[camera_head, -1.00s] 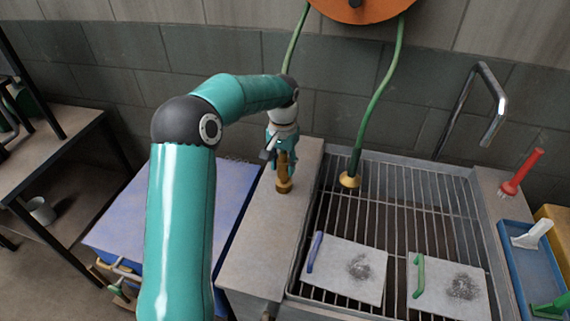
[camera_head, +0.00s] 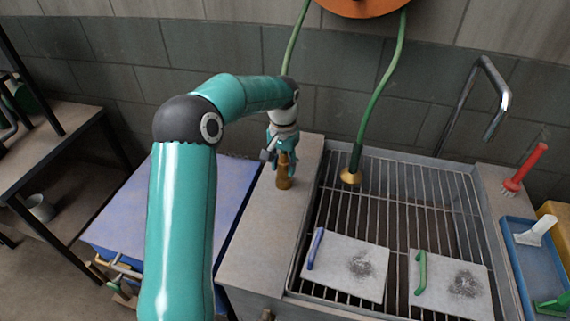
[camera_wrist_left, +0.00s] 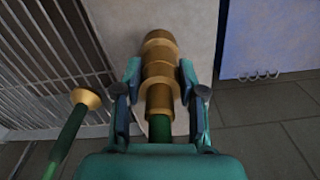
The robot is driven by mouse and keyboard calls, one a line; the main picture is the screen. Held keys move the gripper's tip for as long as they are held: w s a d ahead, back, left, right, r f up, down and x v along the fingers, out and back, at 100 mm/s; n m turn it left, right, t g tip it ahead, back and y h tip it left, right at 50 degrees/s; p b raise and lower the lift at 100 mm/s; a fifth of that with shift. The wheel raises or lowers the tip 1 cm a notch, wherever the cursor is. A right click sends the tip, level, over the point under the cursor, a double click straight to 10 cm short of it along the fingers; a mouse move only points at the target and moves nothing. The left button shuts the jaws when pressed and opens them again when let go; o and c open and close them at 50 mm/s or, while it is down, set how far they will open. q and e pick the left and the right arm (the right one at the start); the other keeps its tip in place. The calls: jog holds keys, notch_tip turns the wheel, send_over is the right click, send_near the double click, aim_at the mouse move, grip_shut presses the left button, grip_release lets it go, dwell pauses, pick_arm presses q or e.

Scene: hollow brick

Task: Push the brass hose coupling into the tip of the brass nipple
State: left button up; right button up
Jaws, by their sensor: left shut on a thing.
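My left gripper (camera_head: 284,162) is shut on the brass hose coupling (camera_wrist_left: 160,93), which has the green hose (camera_wrist_left: 159,130) running back from it. The brass nipple (camera_head: 284,183) stands at the stone ledge, directly below the gripper. In the left wrist view the nipple (camera_wrist_left: 159,47) lies in line with the coupling, beyond the fingertips. The two look touching or nearly so; I cannot tell how deep the coupling sits. The fingers cover the sides of the coupling. My right gripper is not in view.
A second hose end with a flared brass piece (camera_head: 351,177) hangs at the sink grate (camera_head: 390,215). Two grey plates with handles lie on the grate (camera_head: 345,268) (camera_head: 450,288). A curved tap (camera_head: 497,105) and red brush (camera_head: 525,168) are at right. The front ledge (camera_head: 258,245) is clear.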

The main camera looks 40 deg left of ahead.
pick_arm(q)
jog(key=shift+f, duration=0.45)
jog(key=o, duration=1.3)
jog(key=shift+r, duration=0.1)
notch_tip(320, 180, up, 12)
jog(key=shift+f, duration=0.1)
